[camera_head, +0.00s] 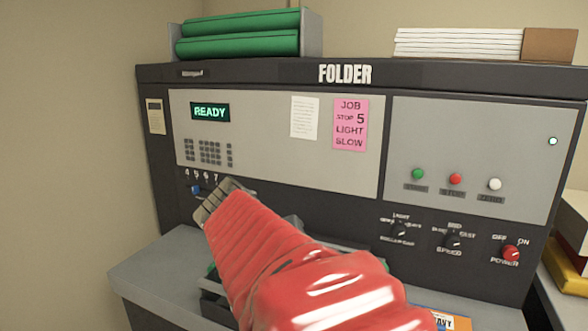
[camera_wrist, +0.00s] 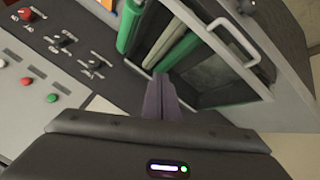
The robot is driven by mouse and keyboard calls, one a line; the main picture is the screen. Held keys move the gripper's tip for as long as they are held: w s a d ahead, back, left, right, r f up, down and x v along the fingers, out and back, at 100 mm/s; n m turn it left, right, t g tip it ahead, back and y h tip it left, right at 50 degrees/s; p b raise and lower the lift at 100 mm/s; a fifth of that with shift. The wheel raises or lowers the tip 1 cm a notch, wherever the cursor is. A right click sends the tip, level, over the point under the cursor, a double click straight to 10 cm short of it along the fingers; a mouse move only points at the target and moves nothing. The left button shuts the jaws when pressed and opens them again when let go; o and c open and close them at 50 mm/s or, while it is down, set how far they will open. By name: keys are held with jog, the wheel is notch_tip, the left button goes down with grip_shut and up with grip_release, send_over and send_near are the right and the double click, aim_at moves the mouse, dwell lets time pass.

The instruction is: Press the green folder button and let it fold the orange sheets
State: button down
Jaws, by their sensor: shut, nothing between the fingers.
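The green button (camera_head: 418,174) is on the folder's right grey panel, left of a red button (camera_head: 455,179) and a white one (camera_head: 495,184). It also shows in the wrist view (camera_wrist: 51,98), to the left of my fingers.
The display (camera_head: 210,112) reads READY. A pink note (camera_head: 350,125) reads "JOB STOP 5 LIGHT SLOW". A light/heavy knob (camera_head: 399,231), a speed knob (camera_head: 453,242) and a red power knob (camera_head: 511,252) sit below the buttons. Green rollers (camera_wrist: 186,52) lie beside a handled cover (camera_wrist: 234,42).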

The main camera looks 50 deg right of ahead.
jog(key=s+d+r+m+g+h, duration=0.1)
jog(key=s+d+r+m+g, duration=0.2)
jog(key=s+d, duration=0.2)
jog(key=s+d+r+m+g+h, duration=0.1)
jog(key=s+d+r+m+g, duration=0.1)
jog(key=d, duration=1)
jog(key=s+d+r+m+g+h, duration=0.2)
jog(key=s+d+r, duration=0.3)
jog(key=s+d, duration=0.4)
jog(key=shift+d+r+m+g, duration=0.15)
jog(key=shift+d+m+g, duration=0.1)
jog(key=shift+m+g, duration=0.6)
jog(key=shift+d+t, duration=0.1)
jog(key=shift+t, duration=0.15)
send_near(418, 174)
jog(key=shift+s+d+f, duration=0.45)
jog(key=shift+s+d, duration=0.15)
jog(key=shift+s, duration=0.15)
jog(key=shift+s+d+f, duration=0.4)
jog(key=shift+s+d, duration=0.15)
jog(key=shift+s, duration=0.25)
jog(key=shift+s+d+f, duration=0.45)
jog(key=shift+s+d, duration=0.15)
jog(key=shift+s, duration=0.15)
jog(key=shift+d, duration=0.2)
jog(key=shift+w+d, duration=0.1)
jog(key=shift+d, duration=0.1)
